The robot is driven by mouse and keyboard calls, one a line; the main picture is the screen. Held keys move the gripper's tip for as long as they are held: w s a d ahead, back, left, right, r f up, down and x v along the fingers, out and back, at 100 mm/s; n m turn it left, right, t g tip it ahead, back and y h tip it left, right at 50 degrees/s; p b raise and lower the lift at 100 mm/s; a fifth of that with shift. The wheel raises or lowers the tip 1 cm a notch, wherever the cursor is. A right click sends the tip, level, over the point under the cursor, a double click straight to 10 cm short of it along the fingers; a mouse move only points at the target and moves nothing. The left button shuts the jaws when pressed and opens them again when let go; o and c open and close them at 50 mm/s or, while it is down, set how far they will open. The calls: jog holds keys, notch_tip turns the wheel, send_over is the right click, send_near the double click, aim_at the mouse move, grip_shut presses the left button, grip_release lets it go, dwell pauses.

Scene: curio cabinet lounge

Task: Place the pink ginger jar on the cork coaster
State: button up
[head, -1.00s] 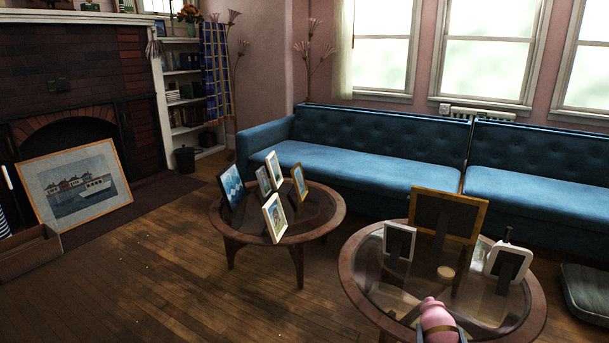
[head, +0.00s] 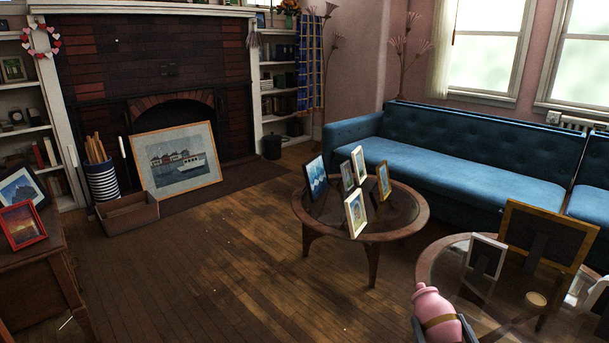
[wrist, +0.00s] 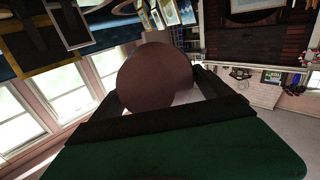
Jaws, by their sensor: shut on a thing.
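In the wrist view a large round, dark brownish-pink surface of the jar (wrist: 155,80) fills the space between the dark fingers. A small round tan disc (head: 536,299), which looks like the cork coaster, lies on the near round glass-topped table (head: 430,268). The jar shows in front of this table's left side, apart from the disc.
Several frames stand on the near table, including a white one (head: 484,267) and a large gold one (head: 545,240) around the disc. A second round table (head: 412,232) with frames stands farther back. A blue sofa (head: 440,160) is behind. The wooden floor (head: 200,290) at left is open.

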jog(key=w+a+r+n+y, duration=0.2)
jog(key=a+r+n+y, duration=0.35)
jog(key=a+r, duration=1.15)
jog(key=w+r+m+p, duration=0.1)
jog(key=w+r+p, duration=0.2)
jog(key=r+p, duration=1.6)
jog(key=y+p, duration=0.1)
jog(key=p, duration=1.2)
jog(key=shift+a+g, duration=0.35)
jog(key=shift+g, duration=0.05)
jog(key=shift+f, duration=0.1)
